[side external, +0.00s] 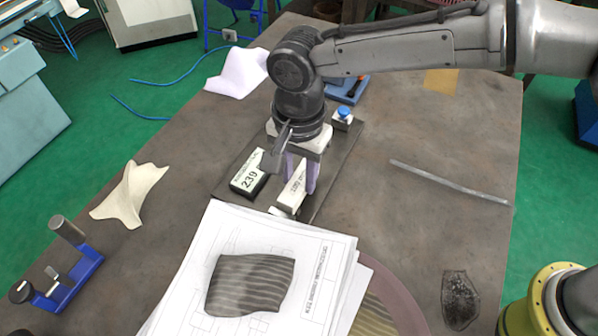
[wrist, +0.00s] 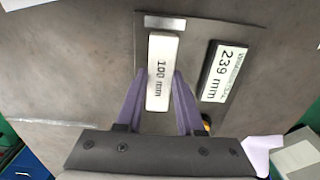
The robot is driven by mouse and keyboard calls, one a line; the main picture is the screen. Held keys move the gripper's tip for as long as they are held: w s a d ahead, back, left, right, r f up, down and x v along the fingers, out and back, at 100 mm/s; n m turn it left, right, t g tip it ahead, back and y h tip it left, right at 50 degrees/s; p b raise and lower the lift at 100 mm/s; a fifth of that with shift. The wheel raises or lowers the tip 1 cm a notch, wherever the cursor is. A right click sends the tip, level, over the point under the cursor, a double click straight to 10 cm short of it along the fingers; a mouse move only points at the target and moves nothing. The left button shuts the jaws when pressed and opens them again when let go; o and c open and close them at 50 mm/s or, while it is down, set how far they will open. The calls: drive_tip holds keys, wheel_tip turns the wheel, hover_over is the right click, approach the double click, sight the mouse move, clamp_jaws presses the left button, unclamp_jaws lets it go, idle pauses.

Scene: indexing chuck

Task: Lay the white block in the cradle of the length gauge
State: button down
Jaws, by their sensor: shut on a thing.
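The white block (wrist: 161,72), marked "100 mm", sits between the two purple fingers of my gripper (wrist: 160,78) in the wrist view. My gripper is shut on it and points down. In the side view the white block (side external: 291,190) is partly hidden by the fingers. It is over the dark base plate (side external: 228,184) of the length gauge, in line with a small pale end stop (side external: 282,212). I cannot tell whether it touches the cradle, which the block and gripper hide. A display (side external: 248,174) reading "239 mm" stands beside the block.
A blue-buttoned box (side external: 343,118) stands at the plate's far end. Papers (side external: 200,255) carry a striped piece (side external: 250,284) in front. A blue fixture (side external: 65,280) is at lower left, a crumpled cream sheet (side external: 130,195) at left. A grey strip (side external: 450,182) lies right; table between is clear.

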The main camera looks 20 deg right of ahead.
drive_tip(key=shift+f, duration=0.35)
drive_tip(key=shift+c, duration=2.2)
unclamp_jaws()
drive_tip(key=shift+f, duration=0.1)
wheel_tip(320, 180, up, 14)
